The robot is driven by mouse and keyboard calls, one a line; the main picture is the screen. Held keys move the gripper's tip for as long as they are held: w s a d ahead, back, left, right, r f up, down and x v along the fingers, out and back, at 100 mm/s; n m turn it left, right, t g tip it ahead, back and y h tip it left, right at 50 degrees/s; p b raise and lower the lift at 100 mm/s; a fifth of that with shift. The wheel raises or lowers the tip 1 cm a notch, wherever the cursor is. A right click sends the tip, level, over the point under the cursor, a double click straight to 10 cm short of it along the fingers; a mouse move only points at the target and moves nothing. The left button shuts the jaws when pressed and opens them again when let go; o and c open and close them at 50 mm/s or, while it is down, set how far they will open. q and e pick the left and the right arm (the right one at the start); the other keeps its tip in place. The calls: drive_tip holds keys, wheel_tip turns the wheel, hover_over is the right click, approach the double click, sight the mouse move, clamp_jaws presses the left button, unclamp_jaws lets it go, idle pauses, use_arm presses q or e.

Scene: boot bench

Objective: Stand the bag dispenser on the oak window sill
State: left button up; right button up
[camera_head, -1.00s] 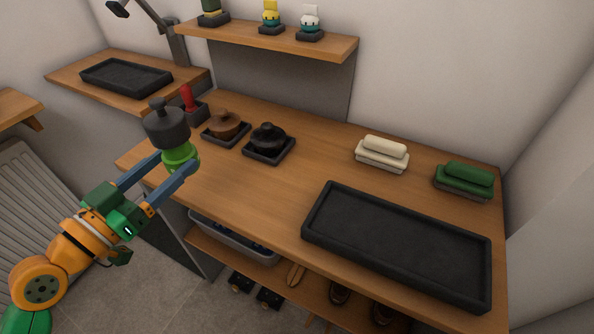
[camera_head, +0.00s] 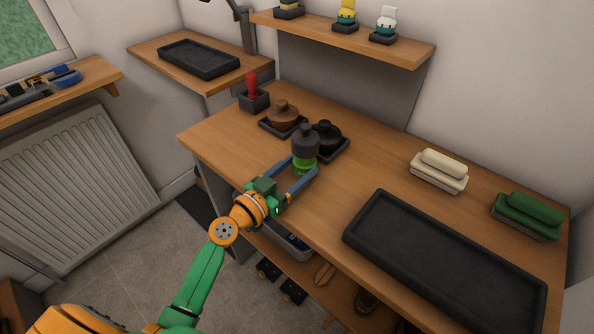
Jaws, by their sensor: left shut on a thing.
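The bag dispenser (camera_head: 305,145), a dark grey knobbed top on a bright green lower part, is upright in my left gripper (camera_head: 304,170). The two blue fingers are shut on its green part. It appears above the bench top, in front of the black lidded pot; its exact height is hard to tell. The oak window sill (camera_head: 98,79) is at the upper left, below the window and above the radiator. Its left part holds several dark, blue and yellow items; its right end looks bare. My right gripper is out of view.
The bench (camera_head: 230,137) carries a red-handled item in a dark holder (camera_head: 253,97), a brown pot (camera_head: 283,113), a black pot (camera_head: 327,134), cream (camera_head: 440,170) and green (camera_head: 528,213) brushes or cloths, and a black tray (camera_head: 440,262). A white radiator (camera_head: 75,185) stands below the sill.

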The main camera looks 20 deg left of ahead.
use_arm(q)
drive_tip(key=o, duration=1.5)
